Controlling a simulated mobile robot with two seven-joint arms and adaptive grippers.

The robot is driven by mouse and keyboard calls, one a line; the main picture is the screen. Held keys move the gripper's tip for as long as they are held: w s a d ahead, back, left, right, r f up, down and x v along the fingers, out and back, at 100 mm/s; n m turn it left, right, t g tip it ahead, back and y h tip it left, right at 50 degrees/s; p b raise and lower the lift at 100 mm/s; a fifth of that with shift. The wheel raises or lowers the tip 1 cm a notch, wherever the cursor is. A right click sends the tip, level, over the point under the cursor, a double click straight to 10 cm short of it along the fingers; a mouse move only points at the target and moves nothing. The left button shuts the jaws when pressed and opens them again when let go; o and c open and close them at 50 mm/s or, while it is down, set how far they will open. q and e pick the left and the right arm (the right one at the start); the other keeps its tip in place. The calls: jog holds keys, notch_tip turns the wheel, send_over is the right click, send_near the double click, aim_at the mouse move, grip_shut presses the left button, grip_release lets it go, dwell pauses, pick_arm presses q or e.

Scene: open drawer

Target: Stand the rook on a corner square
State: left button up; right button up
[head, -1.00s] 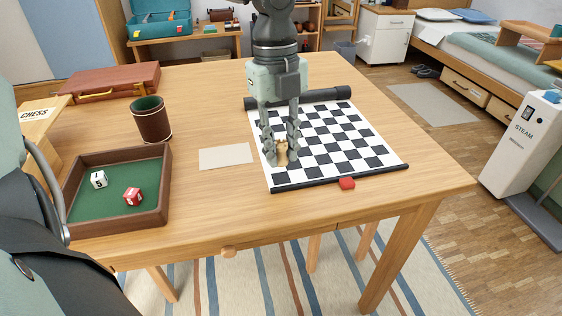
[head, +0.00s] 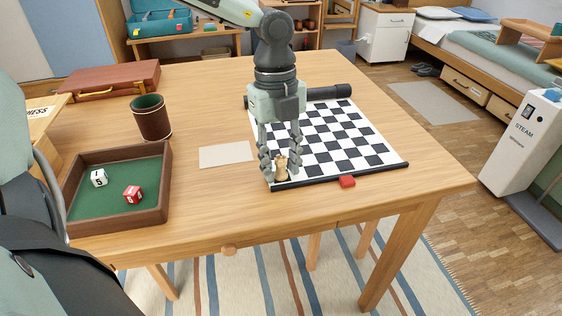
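The light wooden rook (head: 281,169) stands upright at the near left corner of the chessboard (head: 336,170). Its base appears to be on the corner square, which it largely covers. My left gripper (head: 281,175) points down over this corner, one finger on each side of the rook. The fingers look spread, with small gaps between them and the rook, so it looks open. My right gripper is out of view.
A red block (head: 347,182) is at the board's near edge. A dark roll (head: 328,92) lies along the far edge. A beige card (head: 227,155), a dice tray (head: 160,214) and a brown cup (head: 151,119) are to the left.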

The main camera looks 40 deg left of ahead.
pick_arm(q)
jog(key=shift+o, duration=0.4)
jog(key=shift+r, duration=0.15)
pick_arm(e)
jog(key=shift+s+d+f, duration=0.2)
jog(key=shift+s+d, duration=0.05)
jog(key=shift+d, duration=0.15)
pick_arm(q)
jog(key=shift+r, duration=0.35)
notch_tip(320, 180, up, 11)
jog(key=a, duration=0.1)
jog(key=shift+w, duration=0.35)
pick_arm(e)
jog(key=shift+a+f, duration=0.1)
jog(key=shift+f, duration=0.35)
pick_arm(q)
jog(key=shift+a, duration=0.1)
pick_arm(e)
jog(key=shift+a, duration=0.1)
